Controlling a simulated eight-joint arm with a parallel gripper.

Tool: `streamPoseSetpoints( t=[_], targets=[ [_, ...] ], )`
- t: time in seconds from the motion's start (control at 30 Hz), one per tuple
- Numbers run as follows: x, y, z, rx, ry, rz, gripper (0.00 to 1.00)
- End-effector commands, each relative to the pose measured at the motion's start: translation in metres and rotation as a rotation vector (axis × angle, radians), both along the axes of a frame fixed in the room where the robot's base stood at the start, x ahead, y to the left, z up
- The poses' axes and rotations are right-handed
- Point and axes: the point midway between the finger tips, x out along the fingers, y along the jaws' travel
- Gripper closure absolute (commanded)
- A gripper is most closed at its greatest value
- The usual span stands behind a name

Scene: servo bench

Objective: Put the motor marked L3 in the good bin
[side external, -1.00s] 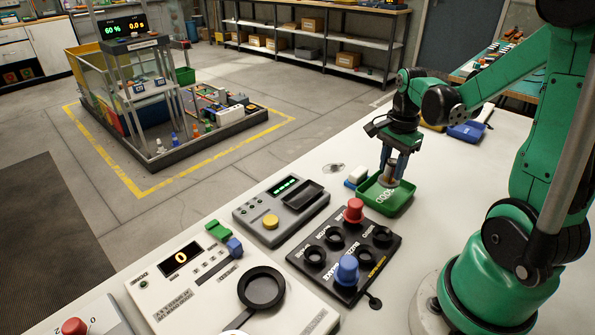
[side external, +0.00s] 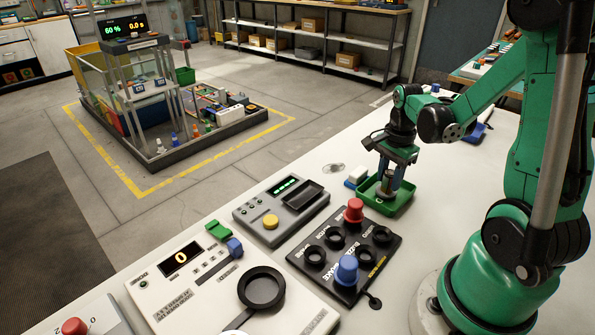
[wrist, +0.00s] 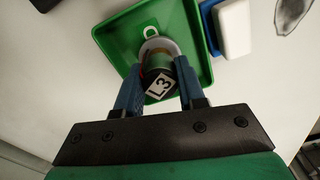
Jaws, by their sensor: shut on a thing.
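The motor marked L3 (wrist: 161,86) is a short cylinder with a dark end and a white label, seen in the wrist view between my blue fingers. My gripper (wrist: 158,76) is shut on it. In the side view my gripper (side external: 388,182) points down over the green bin (side external: 403,200), with the motor (side external: 386,187) between its fingers. The bin also shows in the wrist view (wrist: 196,35), behind the motor. The bin's lettering is hard to read now. I cannot tell whether the motor touches the bin's floor.
A white and blue block (side external: 355,176) stands just left of the bin. A black panel with round sockets, a red knob (side external: 354,210) and a blue knob (side external: 347,270) lies in front. A grey instrument (side external: 280,208) is at the left. The bench behind the bin is mostly clear.

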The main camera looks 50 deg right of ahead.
Motion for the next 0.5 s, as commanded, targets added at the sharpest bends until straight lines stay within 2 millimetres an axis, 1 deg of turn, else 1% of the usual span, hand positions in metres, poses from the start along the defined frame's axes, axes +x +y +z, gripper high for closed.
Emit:
streamPoseSetpoints(
  t=[0.5],
  targets=[
    [0.0001, -0.0001, -0.0039, 0.000, 0.000, 0.000, 1.00]
  ],
)
